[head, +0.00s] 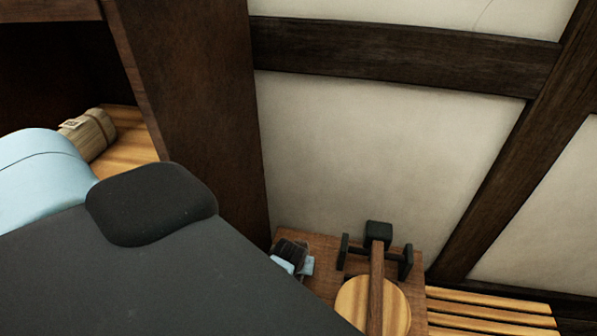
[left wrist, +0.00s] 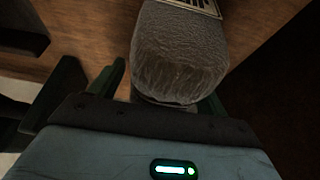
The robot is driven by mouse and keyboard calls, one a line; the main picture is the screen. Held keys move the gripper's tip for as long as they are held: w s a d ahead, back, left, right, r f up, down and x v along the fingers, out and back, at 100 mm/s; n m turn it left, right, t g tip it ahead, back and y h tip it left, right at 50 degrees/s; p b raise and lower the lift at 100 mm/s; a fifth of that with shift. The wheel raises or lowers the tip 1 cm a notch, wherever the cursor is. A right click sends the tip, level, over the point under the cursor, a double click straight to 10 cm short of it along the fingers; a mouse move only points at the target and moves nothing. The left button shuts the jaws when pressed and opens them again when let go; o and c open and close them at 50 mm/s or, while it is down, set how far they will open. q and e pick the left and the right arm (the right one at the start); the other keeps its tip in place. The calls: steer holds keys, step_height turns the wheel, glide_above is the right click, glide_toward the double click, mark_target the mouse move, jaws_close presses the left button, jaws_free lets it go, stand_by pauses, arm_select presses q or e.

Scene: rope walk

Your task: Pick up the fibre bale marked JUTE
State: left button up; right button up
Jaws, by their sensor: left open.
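In the left wrist view a grey, rough-textured bale (left wrist: 180,58) with a rounded near end lies on a brown wooden surface. A white label with black marks shows on it at the top edge, cut off and not readable. My left gripper (left wrist: 165,92) is open, with its dark green fingers on either side of the bale's near end. I cannot tell whether they touch it. In the head view a tan strapped bundle (head: 90,132) with a small unreadable label lies on a shelf at the left. My right gripper is not in view.
A wooden bench (head: 322,279) at the lower middle bears a round wooden disc (head: 350,300) and black brackets (head: 405,262). Black parts (left wrist: 22,28) also stand left of the bale in the wrist view. A dark cabinet side (head: 205,110) separates the shelf from the wall.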

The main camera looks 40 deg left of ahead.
arm_select(q)
steer(key=shift+w, duration=0.1)
steer(key=c, duration=1.2)
steer(key=shift+o, duration=0.2)
steer(key=shift+r, duration=0.15)
